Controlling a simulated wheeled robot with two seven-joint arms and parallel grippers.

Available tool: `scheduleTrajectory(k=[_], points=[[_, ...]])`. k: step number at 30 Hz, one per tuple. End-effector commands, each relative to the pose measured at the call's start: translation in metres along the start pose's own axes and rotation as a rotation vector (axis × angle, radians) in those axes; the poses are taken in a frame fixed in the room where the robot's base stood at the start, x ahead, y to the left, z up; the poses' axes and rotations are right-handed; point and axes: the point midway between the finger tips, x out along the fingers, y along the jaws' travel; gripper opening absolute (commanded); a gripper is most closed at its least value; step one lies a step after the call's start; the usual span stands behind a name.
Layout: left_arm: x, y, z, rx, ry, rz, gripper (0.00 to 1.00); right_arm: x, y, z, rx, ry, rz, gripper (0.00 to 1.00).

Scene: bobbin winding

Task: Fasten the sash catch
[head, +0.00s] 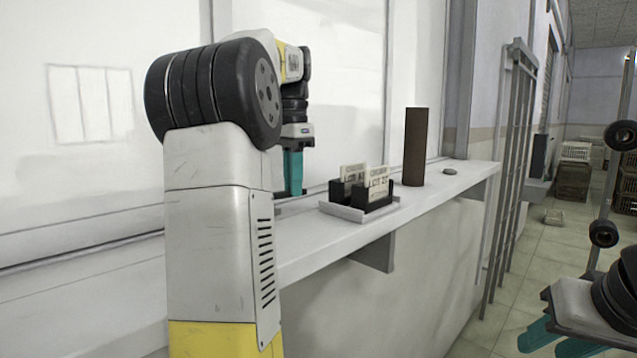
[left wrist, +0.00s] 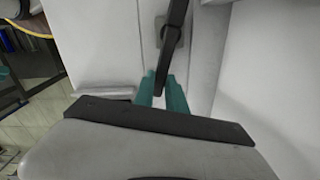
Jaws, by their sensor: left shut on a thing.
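The sash catch shows in the left wrist view as a dark lever (left wrist: 172,40) over a small grey plate on a pale frame. Its lower end lies between the teal fingertips of my left gripper (left wrist: 160,92), which is shut on it. In the head view my left gripper (head: 292,175) points down in front of the window, above the sill, and the catch cannot be made out there. My right gripper (head: 560,341) is low at the right edge, away from the window, with its teal fingers apart and nothing seen between them.
The white sill (head: 320,249) runs along the window. On it stand a tray (head: 345,212) with a dark card holder (head: 376,205), a brown cylinder (head: 415,148) and a small grey disc (head: 450,171). A grey rack (head: 515,150) stands beyond the sill's far end.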

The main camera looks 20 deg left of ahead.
Motion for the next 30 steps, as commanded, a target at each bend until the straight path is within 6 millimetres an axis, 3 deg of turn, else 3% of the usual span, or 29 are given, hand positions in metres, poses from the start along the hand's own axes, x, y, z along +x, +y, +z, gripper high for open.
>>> scheduleTrajectory(k=[11,30], points=[[0.0,0.009,0.001,0.145,0.001,-0.001,0.0,0.0,0.0,0.0,0.0,0.0,0.0,0.36],[-0.001,0.043,0.017,0.734,0.001,-0.002,0.0,0.0,0.0,0.0,0.0,0.0,0.0,0.36]])
